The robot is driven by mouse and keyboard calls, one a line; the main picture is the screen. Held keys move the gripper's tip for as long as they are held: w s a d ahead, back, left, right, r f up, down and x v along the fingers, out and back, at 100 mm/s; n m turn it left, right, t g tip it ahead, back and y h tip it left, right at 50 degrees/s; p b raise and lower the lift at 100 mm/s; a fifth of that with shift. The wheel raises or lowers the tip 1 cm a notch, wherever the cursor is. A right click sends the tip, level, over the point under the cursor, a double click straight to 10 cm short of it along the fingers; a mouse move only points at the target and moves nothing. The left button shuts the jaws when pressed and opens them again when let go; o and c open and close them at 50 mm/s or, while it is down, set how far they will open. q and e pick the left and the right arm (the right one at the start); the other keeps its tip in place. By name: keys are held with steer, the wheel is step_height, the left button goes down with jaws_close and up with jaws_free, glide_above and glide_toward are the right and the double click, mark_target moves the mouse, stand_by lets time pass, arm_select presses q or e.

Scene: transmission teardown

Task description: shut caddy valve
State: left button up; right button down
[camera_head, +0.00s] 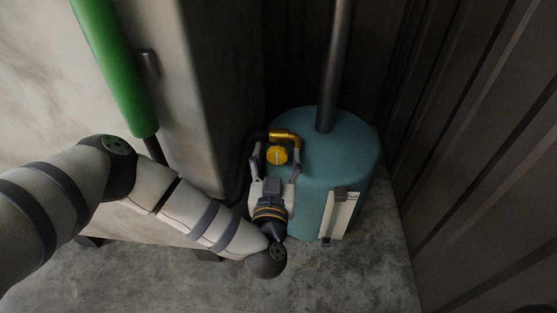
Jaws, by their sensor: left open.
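The valve (277,155) shows as a round yellow knob on top of a teal cylindrical tank (345,160). A yellow elbow fitting (285,136) sits just behind it, with a dark hose running off to the left. My left gripper (275,160) is open, with one finger on each side of the yellow knob. Whether the fingers touch the knob cannot be told. My right gripper is not in view.
A grey metal pole (333,70) rises from the tank's top. A pale label plate (341,214) is on the tank's front. A green cylinder (112,65) and a grey column stand at left; a dark ribbed wall (470,130) is at right. Bare floor (350,275) lies in front.

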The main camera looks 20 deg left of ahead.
arm_select(q)
steer(key=shift+w, duration=0.25)
steer(key=c, duration=1.2)
steer(key=shift+r, duration=0.1)
